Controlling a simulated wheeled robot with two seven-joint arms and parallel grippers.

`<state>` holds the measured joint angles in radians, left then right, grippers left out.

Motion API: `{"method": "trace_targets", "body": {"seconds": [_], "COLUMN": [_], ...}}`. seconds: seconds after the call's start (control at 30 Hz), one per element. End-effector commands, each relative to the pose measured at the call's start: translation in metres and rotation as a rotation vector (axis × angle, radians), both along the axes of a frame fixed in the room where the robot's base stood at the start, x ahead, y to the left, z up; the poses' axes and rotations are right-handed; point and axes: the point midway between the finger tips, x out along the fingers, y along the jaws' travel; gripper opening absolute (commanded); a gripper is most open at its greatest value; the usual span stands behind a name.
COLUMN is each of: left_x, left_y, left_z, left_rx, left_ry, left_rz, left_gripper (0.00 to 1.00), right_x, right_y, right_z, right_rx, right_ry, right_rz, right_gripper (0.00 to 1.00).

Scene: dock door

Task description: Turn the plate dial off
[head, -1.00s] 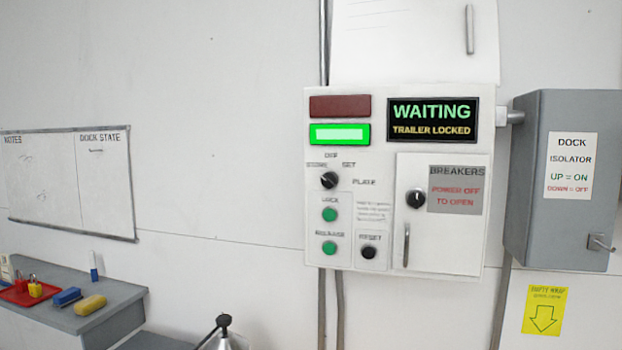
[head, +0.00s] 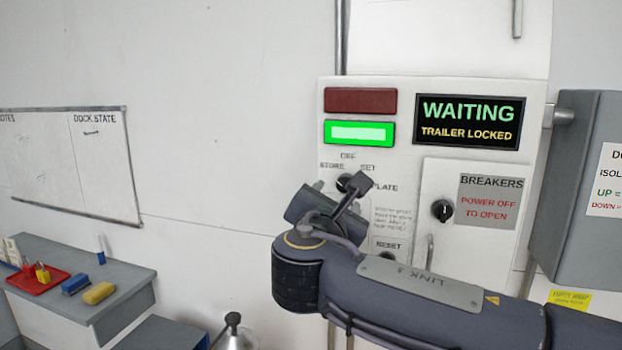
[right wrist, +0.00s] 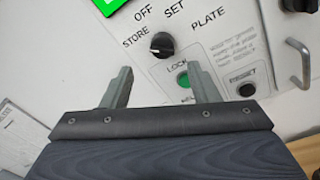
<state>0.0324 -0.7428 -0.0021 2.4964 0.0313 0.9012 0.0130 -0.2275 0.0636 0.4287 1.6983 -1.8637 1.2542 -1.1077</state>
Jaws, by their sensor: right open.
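The plate dial is a black round knob (right wrist: 161,45) on the white control panel, with the labels STORE, OFF, SET and PLATE around its upper side. A small pale mark shows on the knob's left side in the right wrist view; I cannot tell exactly which label it points to. In the head view the knob (head: 344,183) is partly hidden by my right gripper (head: 341,188). My right gripper (right wrist: 159,70) is open and empty, its two fingers apart just below the knob in the wrist picture. No contact with the knob shows. My left gripper is out of view.
The green LOCK button (right wrist: 184,80) and black RESET button (right wrist: 247,89) sit below the dial. The breaker door (head: 455,235) with its own knob is to the right, then the grey isolator box (head: 570,150). A shelf (head: 125,288) holds a red tray at left.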

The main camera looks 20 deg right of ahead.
Motion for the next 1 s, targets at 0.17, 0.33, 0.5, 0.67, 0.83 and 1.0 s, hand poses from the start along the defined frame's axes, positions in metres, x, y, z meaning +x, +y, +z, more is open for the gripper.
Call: {"method": "trace_targets", "body": {"seconds": [0.17,0.33,0.5,0.67,0.83,1.0], "left_x": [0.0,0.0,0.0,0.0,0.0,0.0], "left_y": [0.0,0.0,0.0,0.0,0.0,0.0], "left_z": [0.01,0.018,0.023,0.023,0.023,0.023], "left_rx": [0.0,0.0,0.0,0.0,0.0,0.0], "left_ry": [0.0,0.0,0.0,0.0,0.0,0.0], "left_rz": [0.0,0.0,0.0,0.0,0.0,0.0], "left_gripper": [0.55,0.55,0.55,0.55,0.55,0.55], "right_x": [0.021,0.044,0.058,0.062,0.061,0.061], "right_y": [-0.016,-0.031,-0.039,-0.042,-0.042,-0.041], "right_z": [0.001,0.001,0.0,-0.001,-0.001,-0.001], "right_rx": [0.0,0.001,0.002,0.003,0.003,0.003], "right_ry": [0.003,0.004,0.002,0.001,0.001,0.001], "right_rz": [-0.007,-0.006,-0.003,-0.002,-0.002,-0.002], "right_gripper": [0.55,0.55,0.55,0.55,0.55,0.33]}}
